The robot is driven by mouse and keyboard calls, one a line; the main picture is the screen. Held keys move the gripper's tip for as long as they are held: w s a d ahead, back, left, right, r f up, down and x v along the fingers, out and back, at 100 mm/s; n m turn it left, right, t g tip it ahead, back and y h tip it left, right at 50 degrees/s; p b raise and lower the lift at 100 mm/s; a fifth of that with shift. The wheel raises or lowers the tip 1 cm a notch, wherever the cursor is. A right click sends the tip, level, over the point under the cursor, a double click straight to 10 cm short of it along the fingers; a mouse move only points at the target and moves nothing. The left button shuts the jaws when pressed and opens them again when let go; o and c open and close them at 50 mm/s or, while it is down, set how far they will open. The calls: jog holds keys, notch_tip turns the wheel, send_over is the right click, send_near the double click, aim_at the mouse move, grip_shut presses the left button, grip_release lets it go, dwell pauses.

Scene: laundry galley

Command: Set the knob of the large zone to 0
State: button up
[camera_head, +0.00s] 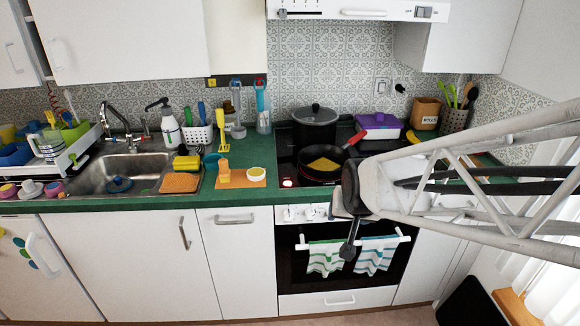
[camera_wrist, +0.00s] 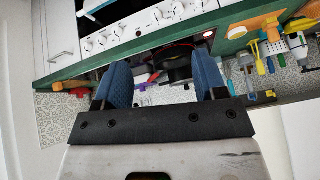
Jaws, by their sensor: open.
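The stove front has a row of white knobs (camera_head: 301,214) on a white panel under the cooktop edge. The wrist view shows the knobs (camera_wrist: 156,15) along the top, beyond my fingers. I cannot tell which knob belongs to the large zone, and their settings are too small to read. My gripper (camera_wrist: 162,82) is open, with two blue fingers apart and nothing between them. It points over the cooktop, apart from the knobs. In the head view my arm's dark end hides the right part of the knob panel.
A black pot (camera_head: 315,128) and a pan (camera_head: 325,160) with yellow food stand on the cooktop (camera_head: 291,171). A small light (camera_head: 288,183) glows at its front left. Two striped towels (camera_head: 325,258) hang on the oven handle. Sponges and a cutting board (camera_head: 240,179) lie left of the stove.

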jog(key=w+a+f+m+t, duration=0.1)
jog(key=w+f+t, duration=0.2)
jog(key=w+f, duration=0.5)
jog(key=w+a+f+m+t, duration=0.1)
jog(key=w+f+m+t, duration=0.15)
jog(key=w+f, duration=0.6)
jog(key=m+t, duration=0.2)
jog(key=t, duration=0.4)
send_near(311, 217)
jog(key=shift+w+r, duration=0.1)
jog(key=shift+w, duration=0.7)
jog(key=shift+w, duration=3.9)
jog(key=c, duration=0.9)
